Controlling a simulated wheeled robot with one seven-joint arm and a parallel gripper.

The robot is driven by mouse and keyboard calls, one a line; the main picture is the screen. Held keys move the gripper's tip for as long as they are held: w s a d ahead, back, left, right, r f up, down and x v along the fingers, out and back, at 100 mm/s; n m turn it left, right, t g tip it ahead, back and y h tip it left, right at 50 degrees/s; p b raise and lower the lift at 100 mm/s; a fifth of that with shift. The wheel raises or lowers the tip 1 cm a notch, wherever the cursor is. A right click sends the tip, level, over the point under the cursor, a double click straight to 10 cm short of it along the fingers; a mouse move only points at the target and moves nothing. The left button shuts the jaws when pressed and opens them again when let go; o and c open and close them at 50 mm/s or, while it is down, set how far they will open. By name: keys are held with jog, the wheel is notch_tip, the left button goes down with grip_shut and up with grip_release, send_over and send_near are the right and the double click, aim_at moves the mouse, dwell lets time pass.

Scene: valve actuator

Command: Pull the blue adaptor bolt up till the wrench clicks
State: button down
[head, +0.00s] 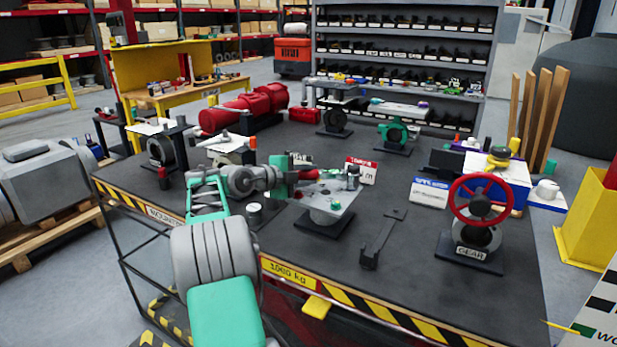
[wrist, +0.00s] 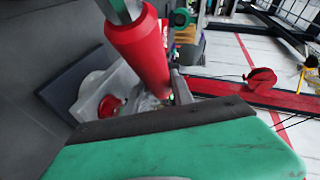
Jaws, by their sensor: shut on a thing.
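In the head view my green gripper (head: 288,178) is over the black workbench, shut on a red handle (head: 308,175). I take this as the wrench's grip. In the wrist view the red handle (wrist: 137,45) stands against my green finger with its dark pad (wrist: 165,122), and a metal shaft (wrist: 122,10) comes out of its top end. Just right of my gripper is a pale actuator plate (head: 328,194) on a round body above a dark base, with a small green bolt on top. I cannot make out a blue adaptor bolt. The wrench's far end is not clear.
A dark angled bracket (head: 380,240) lies right of the actuator. A red handwheel valve marked GEAR (head: 480,205) stands at the bench's right. Small signs, including a red-and-white one (head: 361,170), stand behind. Bare bench top lies between bracket and handwheel.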

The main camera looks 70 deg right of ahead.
jog(key=shift+r, duration=0.3)
jog(key=shift+r+p, duration=0.9)
jog(key=shift+r, duration=1.45)
jog(key=shift+w, duration=0.1)
